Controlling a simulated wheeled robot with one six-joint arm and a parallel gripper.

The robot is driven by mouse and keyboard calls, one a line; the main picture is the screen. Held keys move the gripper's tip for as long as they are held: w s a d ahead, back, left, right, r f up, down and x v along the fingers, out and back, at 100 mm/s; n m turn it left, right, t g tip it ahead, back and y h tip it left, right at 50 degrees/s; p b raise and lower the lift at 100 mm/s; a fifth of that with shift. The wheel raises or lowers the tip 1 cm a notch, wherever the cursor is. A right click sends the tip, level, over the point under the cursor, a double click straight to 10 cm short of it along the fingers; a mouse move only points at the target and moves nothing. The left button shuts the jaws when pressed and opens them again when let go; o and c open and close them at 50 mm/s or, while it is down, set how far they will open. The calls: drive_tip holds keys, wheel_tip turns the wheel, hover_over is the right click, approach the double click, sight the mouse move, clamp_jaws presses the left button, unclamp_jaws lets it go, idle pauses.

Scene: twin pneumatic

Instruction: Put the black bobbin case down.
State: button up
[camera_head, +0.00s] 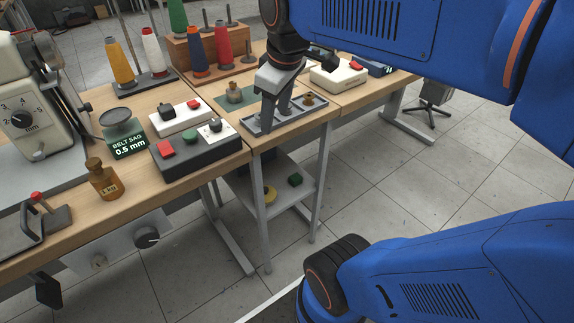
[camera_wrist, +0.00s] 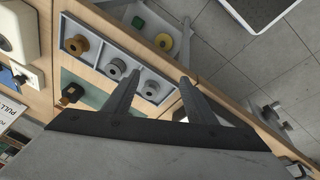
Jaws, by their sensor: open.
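A grey tray (camera_head: 292,121) with a row of compartments sits near the table's front edge; it also shows in the wrist view (camera_wrist: 98,48). A dark grey round piece (camera_wrist: 150,90), seemingly the black bobbin case, sits in a tray compartment. My gripper (camera_wrist: 160,78) is open, with its fingers on either side of that piece and no visible grip on it. In the head view my gripper (camera_head: 267,122) points down over the tray's left part and hides what lies between its fingers. A grey bobbin (camera_wrist: 116,69) and a brass bobbin (camera_wrist: 76,45) occupy neighbouring compartments.
A black button box (camera_head: 195,151) is further left, and a cream box (camera_head: 338,74) is to the right. Thread cones stand behind.

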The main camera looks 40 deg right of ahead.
drive_tip(key=s+a+f+m+t, duration=0.1)
drive_tip(key=s+a+f+m, duration=0.2)
drive_tip(key=s+f+m, duration=0.2)
drive_tip(key=s+f, duration=0.3)
drive_tip(key=f, duration=0.1)
drive_tip(key=shift+s, duration=0.3)
drive_tip(key=shift+r, duration=0.1)
